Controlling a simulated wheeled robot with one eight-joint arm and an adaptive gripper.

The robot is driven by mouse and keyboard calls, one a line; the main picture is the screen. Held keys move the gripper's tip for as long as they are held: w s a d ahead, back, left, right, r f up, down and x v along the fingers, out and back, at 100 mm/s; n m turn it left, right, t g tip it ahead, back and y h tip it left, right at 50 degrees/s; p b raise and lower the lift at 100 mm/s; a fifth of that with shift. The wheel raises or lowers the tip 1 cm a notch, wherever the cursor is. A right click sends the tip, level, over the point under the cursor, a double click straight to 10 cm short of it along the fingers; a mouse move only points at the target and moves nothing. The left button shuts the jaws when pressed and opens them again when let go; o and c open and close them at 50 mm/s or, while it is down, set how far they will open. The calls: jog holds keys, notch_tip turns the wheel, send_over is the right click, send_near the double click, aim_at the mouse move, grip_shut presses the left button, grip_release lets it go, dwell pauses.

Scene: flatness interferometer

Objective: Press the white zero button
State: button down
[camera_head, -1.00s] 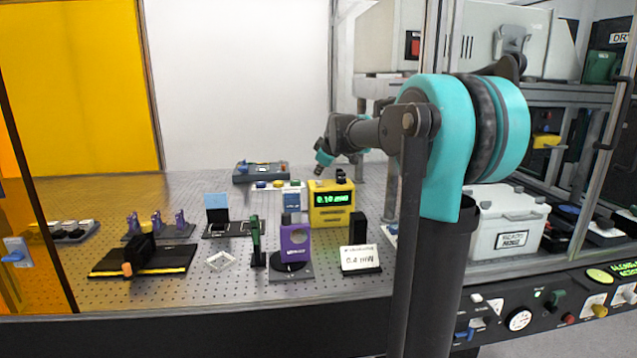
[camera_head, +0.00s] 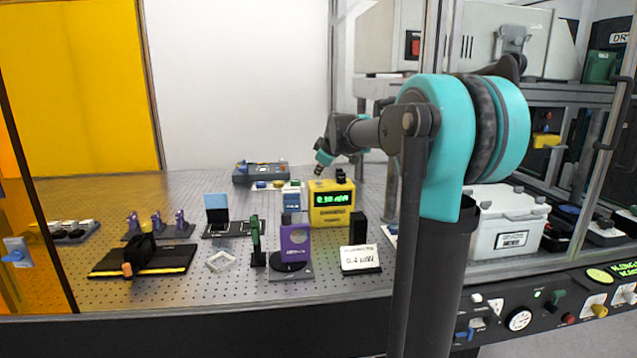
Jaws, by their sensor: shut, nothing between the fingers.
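A yellow meter (camera_head: 331,216) with a green lit display stands toward the back of the perforated table. I cannot make out a white zero button on it at this size. A low strip with small yellow, blue and white parts (camera_head: 274,185) lies just behind and left of the meter; I cannot tell whether one is the button. My gripper (camera_head: 318,170) is small at the end of my arm, with its tip pointing down. It appears just above the meter's top left edge. It looks shut and empty. Whether it touches anything cannot be told.
A purple mount (camera_head: 295,240), a green post (camera_head: 255,240) and a white readout card (camera_head: 360,259) stand in front of the meter. A black block (camera_head: 359,228) is close on its right. A grey control box (camera_head: 261,172) sits behind left. Bare table (camera_head: 200,285) lies in front.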

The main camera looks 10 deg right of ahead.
aim_at(319, 182)
jog(key=shift+f, duration=0.45)
jog(key=shift+f, duration=0.4)
dwell(0.8)
jog(key=shift+r, duration=0.85)
jog(key=shift+r, duration=2.55)
